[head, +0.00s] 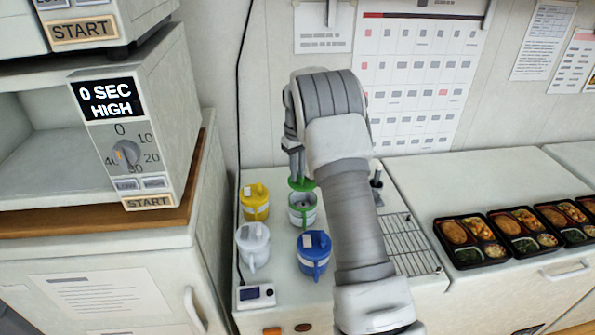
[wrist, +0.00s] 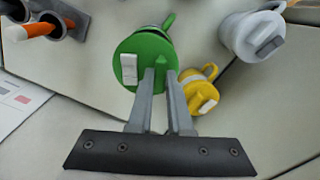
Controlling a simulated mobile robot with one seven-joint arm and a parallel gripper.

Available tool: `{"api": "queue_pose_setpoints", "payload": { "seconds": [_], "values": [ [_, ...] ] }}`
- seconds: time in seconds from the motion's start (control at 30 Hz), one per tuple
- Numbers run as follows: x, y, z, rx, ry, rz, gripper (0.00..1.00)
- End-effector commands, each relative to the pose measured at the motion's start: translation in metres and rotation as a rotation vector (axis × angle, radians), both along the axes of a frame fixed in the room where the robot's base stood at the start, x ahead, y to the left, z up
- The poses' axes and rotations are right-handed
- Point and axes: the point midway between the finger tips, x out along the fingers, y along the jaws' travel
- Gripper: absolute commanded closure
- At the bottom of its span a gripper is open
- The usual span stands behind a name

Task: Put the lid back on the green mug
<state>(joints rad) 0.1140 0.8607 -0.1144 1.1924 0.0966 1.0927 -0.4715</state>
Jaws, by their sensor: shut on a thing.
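The green mug (head: 302,215) stands on the counter with a green rim, its mouth partly visible in the head view. My gripper (head: 299,176) is above it, shut on the green lid (head: 303,185). The lid is held just above the mug's far rim, apart from it as far as I can tell. In the wrist view the round green lid (wrist: 140,50) has a white tag and its knob sits between the fingertips of my gripper (wrist: 161,72). The lid hides most of the mug there; the mug's green handle (wrist: 168,21) shows behind it.
A yellow mug (head: 255,206), a white mug (head: 253,247) and a blue mug (head: 314,257), all lidded, stand close by. A wire rack (head: 410,245) lies to the right, and bento trays (head: 470,240) further right. A small display box (head: 257,296) is at the front left.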

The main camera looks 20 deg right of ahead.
Motion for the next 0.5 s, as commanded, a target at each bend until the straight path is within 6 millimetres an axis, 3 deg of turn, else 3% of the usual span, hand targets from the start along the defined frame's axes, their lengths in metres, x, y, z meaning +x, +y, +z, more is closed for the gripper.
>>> {"api": "queue_pose_setpoints", "payload": {
  "seconds": [0.5],
  "values": [
    [0.000, 0.000, -0.049, 0.001, 0.001, -0.001, 1.00]
  ]
}}
